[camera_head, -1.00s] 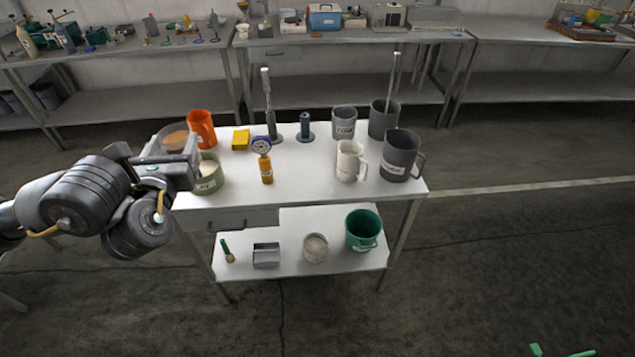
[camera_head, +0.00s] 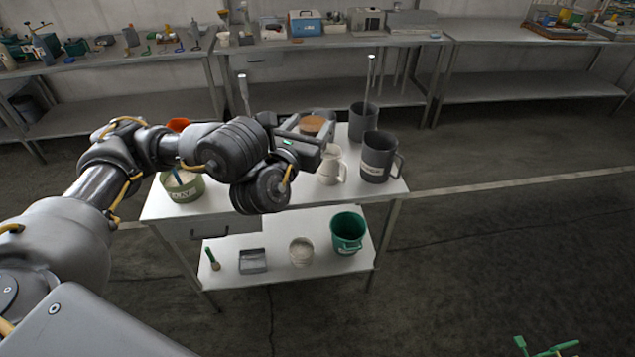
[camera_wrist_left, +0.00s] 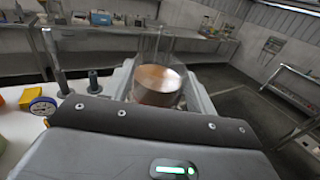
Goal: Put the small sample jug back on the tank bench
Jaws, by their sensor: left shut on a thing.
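My left gripper (camera_head: 316,132) is shut on a clear vessel with brown contents (camera_head: 311,123). It holds the vessel over the right half of the white-topped bench; the gap below cannot be judged. In the left wrist view the clear vessel (camera_wrist_left: 157,84) stands roughly upright between the fingers. I cannot tell whether it is the small sample jug. A cream jug (camera_head: 332,166) and a large dark grey jug (camera_head: 378,158) stand on the bench top (camera_head: 230,205), just right of the gripper.
A green labelled tub (camera_head: 182,187) stands at the bench's left end. A grey vessel (camera_head: 362,122) with an upright rod stands at the back right. My arm hides much of the bench top. A green bucket (camera_head: 347,232) is on the lower shelf. Cluttered benches (camera_head: 330,43) line the wall.

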